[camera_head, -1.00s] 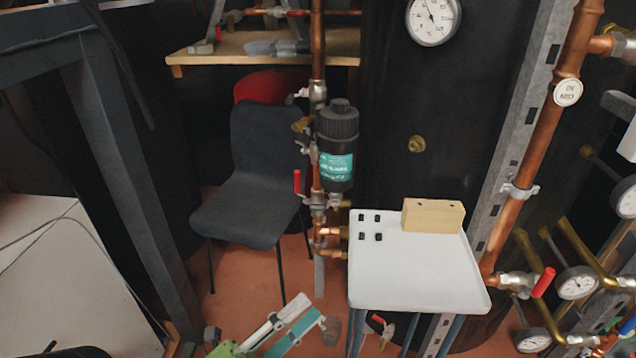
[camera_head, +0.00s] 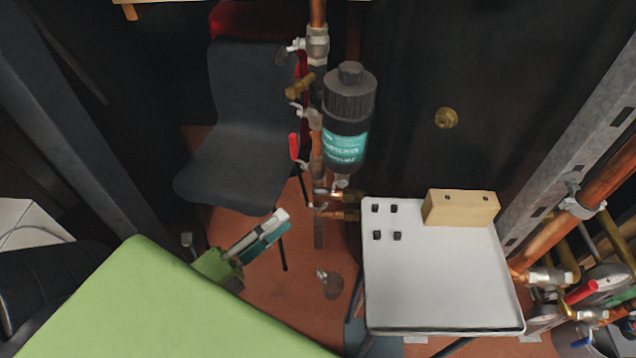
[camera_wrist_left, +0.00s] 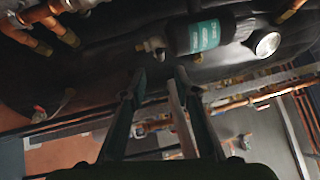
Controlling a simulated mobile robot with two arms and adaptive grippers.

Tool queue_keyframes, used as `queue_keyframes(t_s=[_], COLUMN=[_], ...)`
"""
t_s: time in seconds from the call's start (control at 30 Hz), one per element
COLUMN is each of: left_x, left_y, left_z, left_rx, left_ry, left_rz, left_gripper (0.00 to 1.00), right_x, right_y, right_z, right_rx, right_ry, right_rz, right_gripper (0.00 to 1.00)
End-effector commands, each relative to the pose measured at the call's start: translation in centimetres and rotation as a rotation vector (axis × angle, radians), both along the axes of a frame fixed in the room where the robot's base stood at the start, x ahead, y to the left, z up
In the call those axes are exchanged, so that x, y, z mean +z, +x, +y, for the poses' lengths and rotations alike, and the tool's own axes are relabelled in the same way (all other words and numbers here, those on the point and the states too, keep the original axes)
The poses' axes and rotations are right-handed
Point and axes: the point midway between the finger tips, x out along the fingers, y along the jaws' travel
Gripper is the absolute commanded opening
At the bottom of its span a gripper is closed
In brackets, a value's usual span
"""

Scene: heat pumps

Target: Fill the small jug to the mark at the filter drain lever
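The black filter (camera_head: 350,98) with a teal label hangs upright on the copper pipe. It also shows in the left wrist view (camera_wrist_left: 207,35). A red lever (camera_head: 294,147) sits on the pipework left of the filter. A see-through vessel, apparently the small jug (camera_head: 333,287), is low down below the pipes; its mark and contents cannot be made out. My left gripper (camera_head: 286,220) is left of and above the jug in the picture, apart from it. In the wrist view, its fingers (camera_wrist_left: 161,72) stand apart with nothing held. My right gripper is out of view.
A white table (camera_head: 440,285) with a wooden block (camera_head: 460,208) stands right of the jug. A dark chair (camera_head: 245,150) stands behind my left gripper. Copper pipes (camera_head: 590,190), valves and gauges crowd the right side. Some reddish floor (camera_head: 285,290) is clear.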

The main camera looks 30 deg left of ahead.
Motion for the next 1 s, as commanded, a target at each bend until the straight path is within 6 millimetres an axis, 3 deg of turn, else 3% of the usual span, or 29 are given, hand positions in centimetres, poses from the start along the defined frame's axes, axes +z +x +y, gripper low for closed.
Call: queue_keyframes(t_s=[0.3,0.5,0.7,0.97,1.0], left_x=[1.2,1.6,1.6,1.6,1.6], left_y=[6.5,9.4,10.6,10.7,10.7], left_z=[-2.3,-3.4,-3.9,-3.9,-3.9], left_rx=[-0.004,-0.003,-0.002,-0.001,-0.001], left_ry=[0.000,-0.001,0.000,-0.001,-0.001], left_rz=[-0.006,-0.004,-0.002,-0.001,-0.001], left_gripper=[0.28,0.28,0.28,0.28,0.23], right_x=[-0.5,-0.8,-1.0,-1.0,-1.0], right_y=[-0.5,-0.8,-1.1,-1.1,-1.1], right_z=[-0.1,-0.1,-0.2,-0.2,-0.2], right_rx=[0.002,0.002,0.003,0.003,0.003], right_ry=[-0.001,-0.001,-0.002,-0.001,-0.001], right_rz=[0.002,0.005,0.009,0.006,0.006], right_gripper=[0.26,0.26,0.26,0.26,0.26])
